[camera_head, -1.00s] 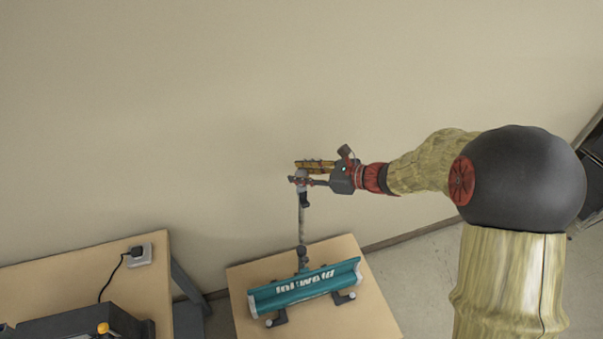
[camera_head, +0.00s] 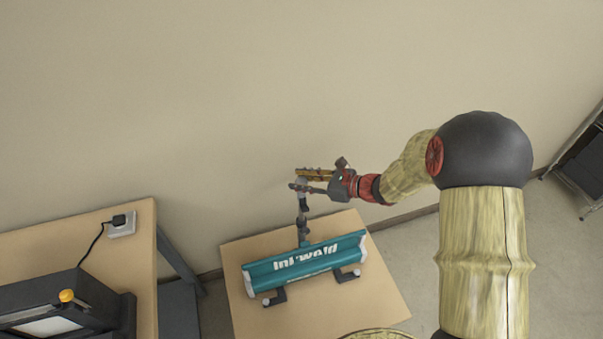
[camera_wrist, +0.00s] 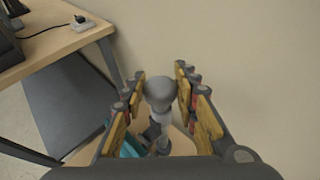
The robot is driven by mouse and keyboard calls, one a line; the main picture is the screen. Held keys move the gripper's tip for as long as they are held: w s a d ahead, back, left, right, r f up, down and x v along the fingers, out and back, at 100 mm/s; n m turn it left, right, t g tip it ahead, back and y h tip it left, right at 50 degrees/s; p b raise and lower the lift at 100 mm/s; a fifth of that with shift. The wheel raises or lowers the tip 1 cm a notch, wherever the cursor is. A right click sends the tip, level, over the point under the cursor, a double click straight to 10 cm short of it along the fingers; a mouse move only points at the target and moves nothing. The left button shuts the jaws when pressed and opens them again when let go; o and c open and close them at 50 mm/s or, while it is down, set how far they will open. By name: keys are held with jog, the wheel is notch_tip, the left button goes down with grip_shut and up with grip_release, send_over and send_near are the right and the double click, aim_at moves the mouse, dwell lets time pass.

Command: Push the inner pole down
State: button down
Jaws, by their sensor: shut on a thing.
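A teal device with white lettering (camera_head: 305,262) stands on a small wooden table. A thin upright pole (camera_head: 303,218) rises from its back, with a grey rounded knob at its top. The inner pole's visible length above the dark collar (camera_head: 303,232) is short. My gripper (camera_head: 300,183) is at the top of the pole, shut on the knob. In the wrist view the knob (camera_wrist: 160,90) sits between the two yellow-padded fingers of my gripper (camera_wrist: 163,95), with the lower pole partly hidden below it.
The small wooden table (camera_head: 375,300) has bare room around the device. A wooden desk (camera_head: 40,255) at the left carries a dark machine (camera_head: 75,305) and a white socket with a black plug (camera_head: 122,223). A plain wall is behind; a dark rack (camera_head: 585,165) stands far right.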

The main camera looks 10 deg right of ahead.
notch_tip(320, 180, down, 13)
jog(key=b, duration=0.6)
jog(key=shift+s+f+b, duration=0.1)
jog(key=shift+f+b, duration=0.25)
jog(key=shift+f, duration=0.1)
jog(key=c, duration=1.6)
grip_release()
jog(key=shift+c, duration=0.2)
jog(key=shift+o, duration=0.8)
jog(key=shift+d, duration=0.1)
